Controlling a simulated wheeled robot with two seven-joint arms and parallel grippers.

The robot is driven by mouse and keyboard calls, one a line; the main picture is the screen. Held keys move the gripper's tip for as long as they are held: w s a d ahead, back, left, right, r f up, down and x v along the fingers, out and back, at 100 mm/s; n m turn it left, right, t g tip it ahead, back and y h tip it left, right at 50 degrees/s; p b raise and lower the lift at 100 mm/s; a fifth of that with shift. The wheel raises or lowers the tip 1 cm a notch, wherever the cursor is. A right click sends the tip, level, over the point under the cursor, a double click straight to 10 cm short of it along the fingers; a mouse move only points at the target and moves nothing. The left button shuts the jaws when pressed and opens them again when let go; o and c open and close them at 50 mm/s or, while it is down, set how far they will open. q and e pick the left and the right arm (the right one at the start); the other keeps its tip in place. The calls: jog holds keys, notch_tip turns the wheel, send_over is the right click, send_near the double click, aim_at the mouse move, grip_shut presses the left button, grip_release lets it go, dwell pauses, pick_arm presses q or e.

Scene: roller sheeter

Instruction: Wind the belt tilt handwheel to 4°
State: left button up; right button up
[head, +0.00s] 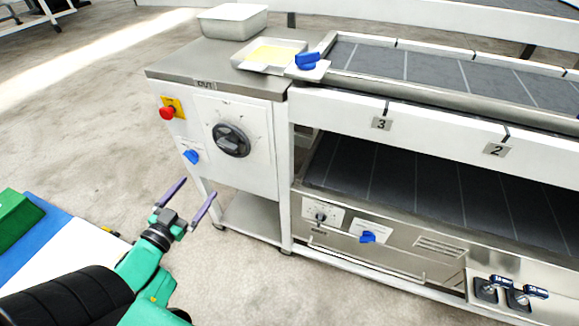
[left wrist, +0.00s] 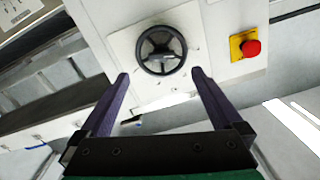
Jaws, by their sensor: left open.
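A black round handwheel (head: 231,140) with a dark hub is mounted on the white front panel of the cabinet. It also shows in the left wrist view (left wrist: 160,50), just beyond the fingertips and roughly centred between them. Small marks surround the wheel, too small to read, so I cannot tell its angle. My left gripper (head: 199,187) is open and empty, with its purple fingers apart, in front of and below the wheel. It is not touching the wheel. In the left wrist view both fingers (left wrist: 160,74) reach toward the panel. My right gripper is in neither view.
A red stop button on a yellow plate (head: 167,112) and a blue knob (head: 191,156) sit left of the wheel. A blue knob (head: 368,237) and several small controls are on the lower panel at right. A tray (head: 268,56) stands on the cabinet top. Open floor lies in front.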

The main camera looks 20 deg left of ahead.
pick_arm(q)
jog(key=r, duration=0.2)
send_near(223, 151)
jog(key=w+d+r, duration=0.1)
jog(key=w, duration=0.1)
jog(key=w+d+r, duration=0.1)
jog(key=w, duration=0.1)
jog(key=w+d+r, duration=0.1)
jog(key=w+r, duration=0.1)
jog(key=shift+w+d, duration=0.15)
jog(key=shift+w, duration=0.05)
jog(key=c, duration=1.2)
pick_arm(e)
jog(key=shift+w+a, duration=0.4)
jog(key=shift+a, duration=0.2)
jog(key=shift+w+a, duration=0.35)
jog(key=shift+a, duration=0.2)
